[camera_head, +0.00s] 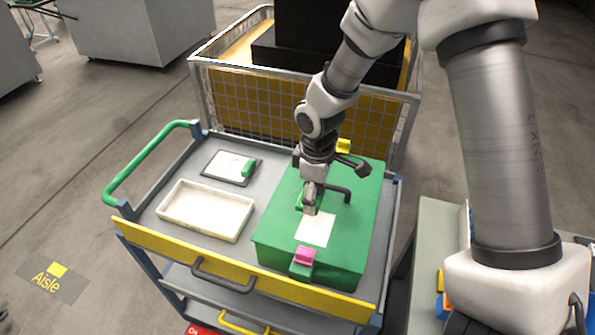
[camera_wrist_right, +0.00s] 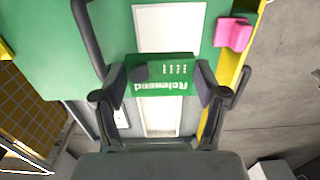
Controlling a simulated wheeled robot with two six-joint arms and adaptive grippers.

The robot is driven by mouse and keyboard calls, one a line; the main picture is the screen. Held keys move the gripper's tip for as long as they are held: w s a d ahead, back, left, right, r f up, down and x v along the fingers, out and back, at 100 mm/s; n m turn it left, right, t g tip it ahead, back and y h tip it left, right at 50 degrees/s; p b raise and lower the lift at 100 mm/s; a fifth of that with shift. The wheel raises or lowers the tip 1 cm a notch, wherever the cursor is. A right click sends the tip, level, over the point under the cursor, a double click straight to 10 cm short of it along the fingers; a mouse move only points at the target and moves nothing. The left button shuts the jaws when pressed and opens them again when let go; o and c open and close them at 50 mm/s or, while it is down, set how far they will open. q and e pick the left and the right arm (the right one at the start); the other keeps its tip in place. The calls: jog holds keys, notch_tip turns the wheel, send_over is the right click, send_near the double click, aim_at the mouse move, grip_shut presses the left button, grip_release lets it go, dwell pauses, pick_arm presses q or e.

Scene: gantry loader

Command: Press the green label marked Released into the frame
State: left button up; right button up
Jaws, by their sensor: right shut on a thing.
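The green label marked Released (camera_wrist_right: 165,72) is in my right gripper (camera_wrist_right: 160,92), between its two fingers. Its lettering appears upside down in the wrist view. In the head view my right gripper (camera_head: 310,206) is over the green case (camera_head: 273,232), and only a green edge of the label shows there. A pale rectangular panel (camera_head: 315,230) lies on the case top, just in front of the gripper; it also shows in the wrist view (camera_wrist_right: 168,28). I cannot tell whether this panel is the frame, or whether the label touches the case. My left gripper is not in view.
A dark handle (camera_head: 340,190) rises from the case beside the gripper. A pink block (camera_head: 305,256) and a yellow block (camera_head: 343,145) sit at the case's edges. A cream tray (camera_head: 175,215) and a clipboard (camera_head: 222,163) lie left on the cart. A mesh cage (camera_head: 250,105) stands behind.

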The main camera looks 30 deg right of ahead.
aim_at(319, 227)
jog(key=s+b, duration=0.1)
jog(key=s+f+b, duration=0.2)
jog(key=shift+s, duration=0.3)
jog(key=w+f+b, duration=0.2)
jog(key=f, duration=0.1)
jog(key=shift+f+b, duration=0.2)
jog(key=shift+b, duration=0.1)
jog(key=shift+f, duration=0.3)
jog(key=shift+s, duration=0.5)
jog(key=shift+w+f, duration=0.15)
jog(key=shift+w, duration=0.15)
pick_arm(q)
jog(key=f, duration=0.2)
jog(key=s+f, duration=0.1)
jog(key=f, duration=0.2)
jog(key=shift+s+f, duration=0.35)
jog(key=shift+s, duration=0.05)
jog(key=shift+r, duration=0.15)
pick_arm(e)
jog(key=shift+s+d, duration=0.1)
jog(key=shift+s, duration=0.2)
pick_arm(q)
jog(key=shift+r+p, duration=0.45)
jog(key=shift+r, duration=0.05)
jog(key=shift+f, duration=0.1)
pick_arm(e)
jog(key=shift+f, duration=0.15)
